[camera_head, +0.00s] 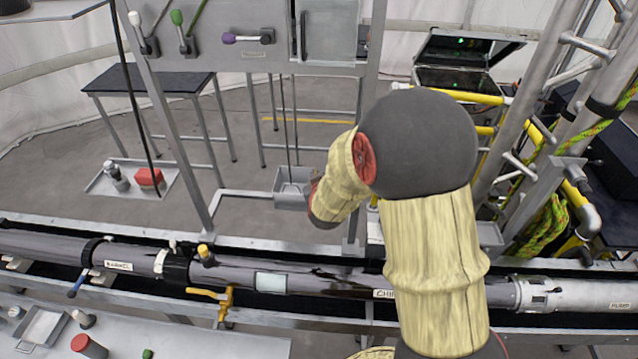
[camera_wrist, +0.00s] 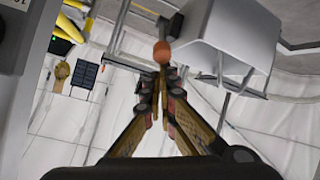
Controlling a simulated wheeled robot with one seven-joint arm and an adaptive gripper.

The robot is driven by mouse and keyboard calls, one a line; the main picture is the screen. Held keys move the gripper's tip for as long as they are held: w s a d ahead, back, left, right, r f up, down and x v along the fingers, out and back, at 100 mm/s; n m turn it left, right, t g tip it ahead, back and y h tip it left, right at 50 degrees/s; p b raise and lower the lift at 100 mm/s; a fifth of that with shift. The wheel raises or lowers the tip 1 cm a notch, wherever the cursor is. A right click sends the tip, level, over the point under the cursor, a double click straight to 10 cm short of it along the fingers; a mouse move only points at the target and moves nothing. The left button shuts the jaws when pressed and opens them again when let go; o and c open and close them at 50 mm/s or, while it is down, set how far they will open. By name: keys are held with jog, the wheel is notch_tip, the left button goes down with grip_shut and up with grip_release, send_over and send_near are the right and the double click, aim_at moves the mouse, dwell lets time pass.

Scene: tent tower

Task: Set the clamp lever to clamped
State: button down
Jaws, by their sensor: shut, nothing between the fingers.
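My gripper (camera_wrist: 160,78) is shut and empty in the wrist view. Its fingertips are just below an orange-brown round knob (camera_wrist: 162,52) on a short dark lever (camera_wrist: 174,24). The lever stands beside a large grey box (camera_wrist: 228,38). I cannot tell whether the fingertips touch the knob. No readable label shows whether this is the clamp lever or how it is set.
A panel carries levers with white (camera_head: 134,18), green (camera_head: 176,17) and purple (camera_head: 229,38) knobs. A long grey pipe (camera_head: 330,282) with a blue-handled lever (camera_head: 77,286) and yellow fittings (camera_head: 226,300) runs across the front. A metal ladder frame and hoses stand at the right.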

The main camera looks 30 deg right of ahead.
jog(key=s+f+t+b, duration=0.1)
jog(key=b, duration=0.3)
jog(key=s+a+f+t+h+b, duration=0.1)
jog(key=b, duration=0.3)
jog(key=s+a+f+t+b, duration=0.1)
jog(key=b, duration=0.3)
jog(key=shift+f+t+h, duration=0.2)
jog(key=shift+t+h, duration=0.1)
jog(key=shift+h, duration=0.1)
jog(key=shift+b, duration=0.3)
jog(key=shift+s+f+b, duration=0.2)
jog(key=shift+f+b, duration=0.1)
